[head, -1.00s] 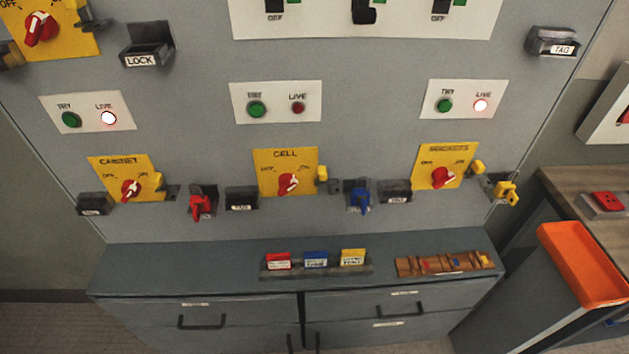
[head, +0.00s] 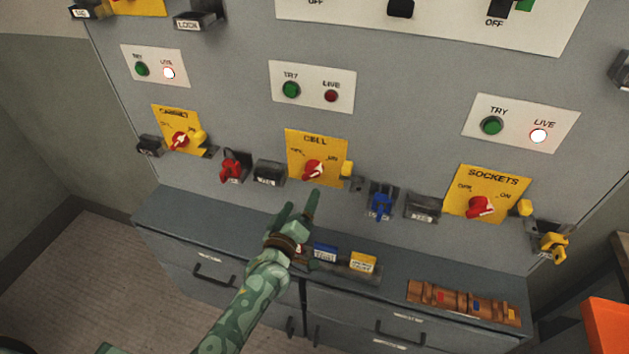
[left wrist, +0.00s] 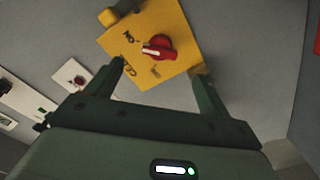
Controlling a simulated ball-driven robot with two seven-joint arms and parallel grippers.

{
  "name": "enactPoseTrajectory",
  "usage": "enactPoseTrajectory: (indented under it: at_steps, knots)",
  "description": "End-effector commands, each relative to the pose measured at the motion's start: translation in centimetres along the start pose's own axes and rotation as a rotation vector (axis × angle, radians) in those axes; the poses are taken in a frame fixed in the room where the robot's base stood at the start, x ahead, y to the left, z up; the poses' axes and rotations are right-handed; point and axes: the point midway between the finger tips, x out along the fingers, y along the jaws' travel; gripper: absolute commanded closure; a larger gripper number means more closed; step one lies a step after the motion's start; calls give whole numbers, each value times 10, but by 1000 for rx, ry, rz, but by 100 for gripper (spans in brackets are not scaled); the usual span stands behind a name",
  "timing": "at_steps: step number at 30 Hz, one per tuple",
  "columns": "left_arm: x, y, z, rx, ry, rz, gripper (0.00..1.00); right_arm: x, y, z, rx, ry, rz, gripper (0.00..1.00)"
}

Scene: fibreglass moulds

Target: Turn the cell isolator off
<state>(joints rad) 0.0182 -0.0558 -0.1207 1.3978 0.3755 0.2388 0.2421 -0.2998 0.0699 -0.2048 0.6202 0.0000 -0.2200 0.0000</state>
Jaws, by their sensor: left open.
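The cell isolator is a red rotary knob (head: 313,170) on a yellow CELL plate (head: 301,143) on the grey panel. Its white mark points nearer ON than OFF; the knob also shows in the left wrist view (left wrist: 163,48). Above it are a green TRY button (head: 291,90) and a dark red LIVE lamp (head: 331,96). My left gripper (head: 301,203) is open and empty just below the plate in the head view. In the left wrist view its fingers are spread, with the knob beyond them. I see no contact with the knob. My right gripper is out of view.
The CABINET isolator (head: 180,140) and SOCKETS isolator (head: 481,207) flank it, with lit LIVE lamps above. A red padlock (head: 231,167) and a blue padlock (head: 380,204) hang nearby. A cabinet ledge (head: 190,218) with tags (head: 362,261) juts out below.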

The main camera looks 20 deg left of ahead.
Motion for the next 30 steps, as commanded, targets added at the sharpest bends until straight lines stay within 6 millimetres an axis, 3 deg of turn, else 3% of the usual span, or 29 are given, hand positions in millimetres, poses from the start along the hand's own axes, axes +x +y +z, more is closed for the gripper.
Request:
enactPoseTrajectory:
  at_steps: [1, 6, 12, 18, 25, 26, 30]
  knots:
    - [14, -5, 6, -1, 1, 1, 19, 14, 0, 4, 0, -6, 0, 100]
    - [57, -6, 6, -2, 0, -1, 19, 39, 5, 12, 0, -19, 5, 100]
    - [91, -5, 5, 0, -2, -2, 19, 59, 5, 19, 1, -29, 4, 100]
    - [104, -2, 2, 1, -2, -2, 19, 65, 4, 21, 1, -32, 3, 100]
    - [105, -1, 1, 2, -2, -1, 19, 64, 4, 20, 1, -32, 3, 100]
    - [105, -1, 1, 2, -2, -1, 22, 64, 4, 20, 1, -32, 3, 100]
    - [105, -1, 1, 2, -2, -1, 61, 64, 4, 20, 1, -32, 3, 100]
